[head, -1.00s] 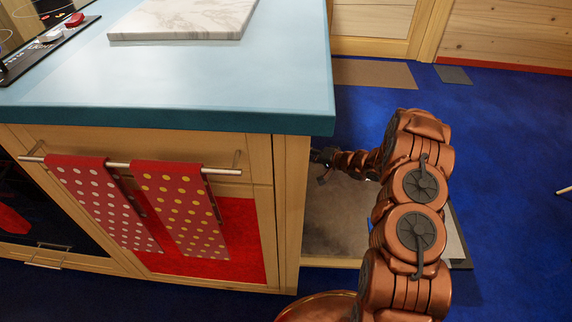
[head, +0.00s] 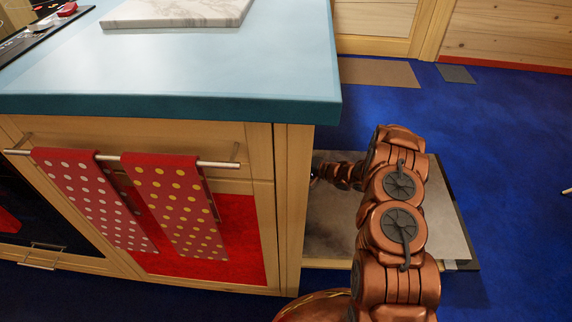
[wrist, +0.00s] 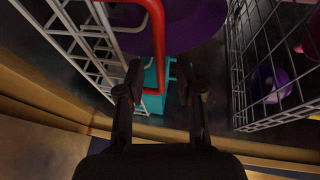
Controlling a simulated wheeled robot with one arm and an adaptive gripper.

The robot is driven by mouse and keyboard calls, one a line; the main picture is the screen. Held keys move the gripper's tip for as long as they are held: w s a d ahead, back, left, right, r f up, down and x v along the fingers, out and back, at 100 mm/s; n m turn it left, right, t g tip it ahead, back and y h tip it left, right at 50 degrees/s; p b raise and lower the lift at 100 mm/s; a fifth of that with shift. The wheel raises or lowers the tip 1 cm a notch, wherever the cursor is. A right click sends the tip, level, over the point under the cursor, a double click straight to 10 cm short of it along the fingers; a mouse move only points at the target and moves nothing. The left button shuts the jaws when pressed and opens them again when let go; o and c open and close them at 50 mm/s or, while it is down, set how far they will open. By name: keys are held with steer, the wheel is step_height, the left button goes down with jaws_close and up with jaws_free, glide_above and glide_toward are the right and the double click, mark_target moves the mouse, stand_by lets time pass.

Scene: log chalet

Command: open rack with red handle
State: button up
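In the wrist view, a red handle (wrist: 158,45) is a bent rod at the front of a white wire rack (wrist: 95,40) at the upper left. My gripper (wrist: 165,82) is open, its two dark fingers apart. The lower end of the red handle shows between the fingers, closer to the left one. I cannot tell whether they touch. In the head view, my arm reaches left behind the cabinet's corner, and the gripper and the rack are hidden there.
A second wire rack (wrist: 270,70) with a purple object stands at the right in the wrist view. A teal item (wrist: 155,98) lies behind the handle. The teal countertop (head: 220,65) and the cabinet's side are close to my arm. Blue floor (head: 510,160) is open at the right.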

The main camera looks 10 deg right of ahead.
steer(key=shift+x, duration=0.85)
jaws_close()
steer(key=shift+s, duration=0.1)
